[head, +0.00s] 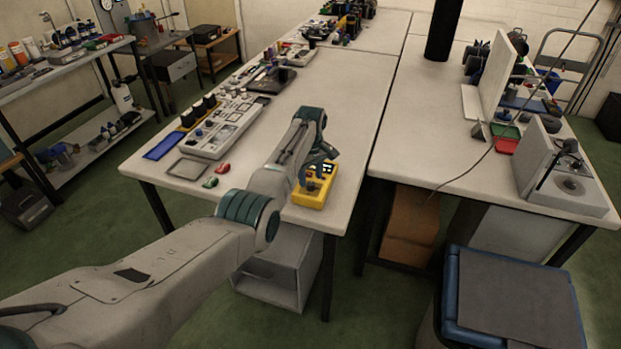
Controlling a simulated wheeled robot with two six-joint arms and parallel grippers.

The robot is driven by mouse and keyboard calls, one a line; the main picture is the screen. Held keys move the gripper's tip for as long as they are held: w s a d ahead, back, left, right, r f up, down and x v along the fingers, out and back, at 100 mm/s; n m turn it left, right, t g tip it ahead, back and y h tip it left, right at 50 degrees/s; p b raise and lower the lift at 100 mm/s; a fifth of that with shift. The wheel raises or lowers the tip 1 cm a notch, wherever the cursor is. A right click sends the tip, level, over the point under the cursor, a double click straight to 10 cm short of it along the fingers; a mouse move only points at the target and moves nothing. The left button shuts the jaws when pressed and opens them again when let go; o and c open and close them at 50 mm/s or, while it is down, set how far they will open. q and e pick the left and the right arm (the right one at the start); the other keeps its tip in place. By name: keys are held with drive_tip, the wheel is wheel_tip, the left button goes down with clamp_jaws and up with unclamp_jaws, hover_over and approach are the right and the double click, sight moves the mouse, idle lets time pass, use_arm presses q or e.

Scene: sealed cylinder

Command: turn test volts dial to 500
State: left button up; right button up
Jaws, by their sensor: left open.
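A small yellow box-shaped device (308,199) sits near the front right corner of the left table. Small dark and red parts show on its top, but a test volts dial or its markings cannot be made out at this size. My left arm reaches in from the lower left, and my left gripper (317,171) points down at the device's top. The gripper is open and covers part of the device. I cannot tell whether its fingers touch the device or are around a knob. My right gripper is not in view.
On the left table (343,105), a grey panel (207,146), a blue tray (164,146) and small red and green items lie left of my arm. The tabletop behind the gripper is clear. A second table (428,135) stands to the right across a narrow gap.

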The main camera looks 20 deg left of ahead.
sight(311, 186)
use_arm(q)
drive_tip(key=shift+w+f, duration=0.1)
drive_tip(key=shift+f, duration=1.05)
drive_tip(key=c, duration=1)
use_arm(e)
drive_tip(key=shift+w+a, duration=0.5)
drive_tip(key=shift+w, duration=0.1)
